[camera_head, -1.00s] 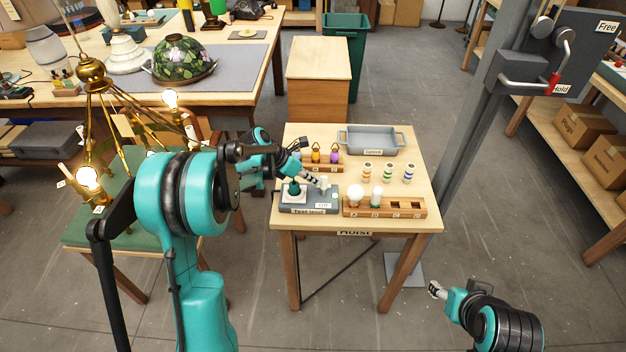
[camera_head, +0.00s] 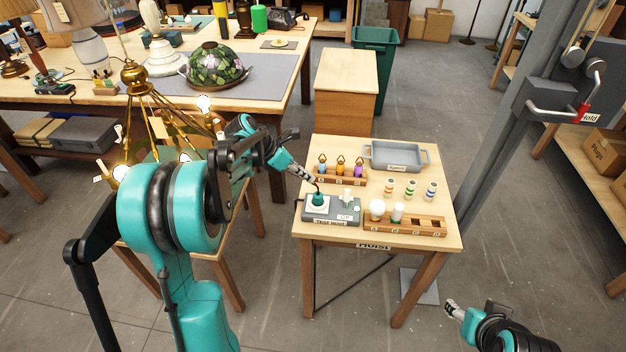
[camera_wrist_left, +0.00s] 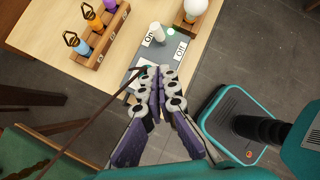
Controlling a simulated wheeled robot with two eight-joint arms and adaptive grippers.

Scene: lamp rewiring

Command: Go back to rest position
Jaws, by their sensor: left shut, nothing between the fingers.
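My left gripper (camera_head: 312,181) is shut and empty. In the head view it is over the left part of the small wooden table, close to the test unit's dark green socket (camera_head: 318,200). In the left wrist view its fingers (camera_wrist_left: 160,82) lie together in front of the grey test unit (camera_wrist_left: 143,60), hiding part of it; I cannot tell whether they touch it. My right gripper (camera_head: 453,309) is at the lower right of the head view, over the floor, apart from the table. Its finger state is too small to tell.
The small table (camera_head: 375,222) holds a grey tray (camera_head: 395,156), a bulb rack (camera_head: 428,226), a rack of coloured pieces (camera_head: 338,178) and several small striped cylinders. A grey post (camera_head: 497,150) rises at right.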

